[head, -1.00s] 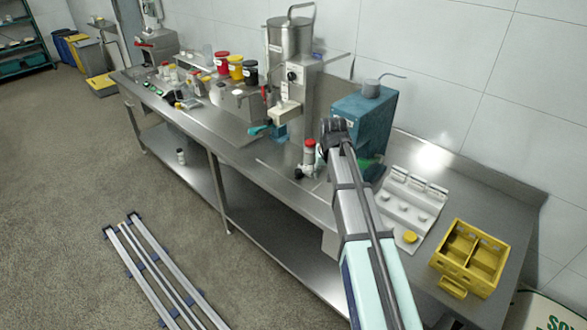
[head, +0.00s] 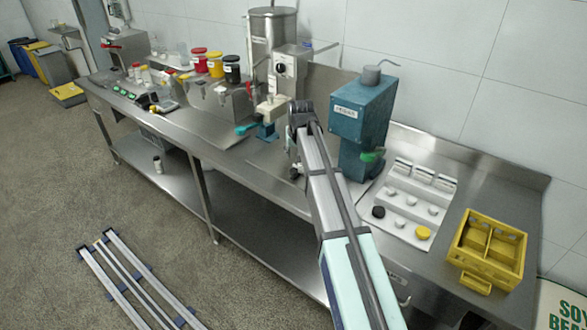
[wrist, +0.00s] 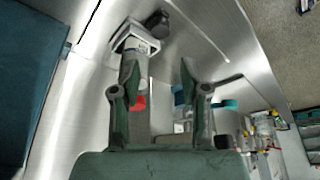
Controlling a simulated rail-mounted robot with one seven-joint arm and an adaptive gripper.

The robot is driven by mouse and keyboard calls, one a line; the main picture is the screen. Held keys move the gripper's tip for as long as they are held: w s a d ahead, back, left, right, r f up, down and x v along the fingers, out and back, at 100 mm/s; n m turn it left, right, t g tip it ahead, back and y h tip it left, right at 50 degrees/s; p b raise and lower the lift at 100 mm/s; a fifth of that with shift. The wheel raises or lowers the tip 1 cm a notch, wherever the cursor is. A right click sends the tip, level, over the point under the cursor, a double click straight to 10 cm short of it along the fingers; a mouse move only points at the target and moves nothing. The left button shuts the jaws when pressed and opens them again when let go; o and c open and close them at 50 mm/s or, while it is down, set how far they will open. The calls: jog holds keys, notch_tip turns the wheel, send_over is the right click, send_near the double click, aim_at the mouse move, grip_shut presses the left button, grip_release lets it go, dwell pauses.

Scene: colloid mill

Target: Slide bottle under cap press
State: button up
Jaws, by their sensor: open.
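In the wrist view my gripper (wrist: 158,68) is open, its two fingers apart. A pale bottle (wrist: 133,50) with a red top (wrist: 140,103) shows behind the left finger. Its far end is at a light square fixture (wrist: 122,36) with a dark knob (wrist: 157,24). I cannot tell whether the finger touches the bottle. In the head view my arm hides the bottle and gripper.
A white tray (head: 408,228) with several caps and a yellow divided crate (head: 491,250) stand to the right on the steel bench. The steel mill (head: 272,35) stands behind my arm. Red, yellow and black tubs are left. Metal rails (head: 140,280) lie on the floor.

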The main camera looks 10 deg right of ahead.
aim_at(294, 170)
jog(key=p+x, duration=0.3)
jog(key=x, duration=0.9)
jog(key=shift+w+f, duration=0.15)
jog(key=shift+f, duration=0.05)
jog(key=shift+c, duration=0.4)
grip_shut()
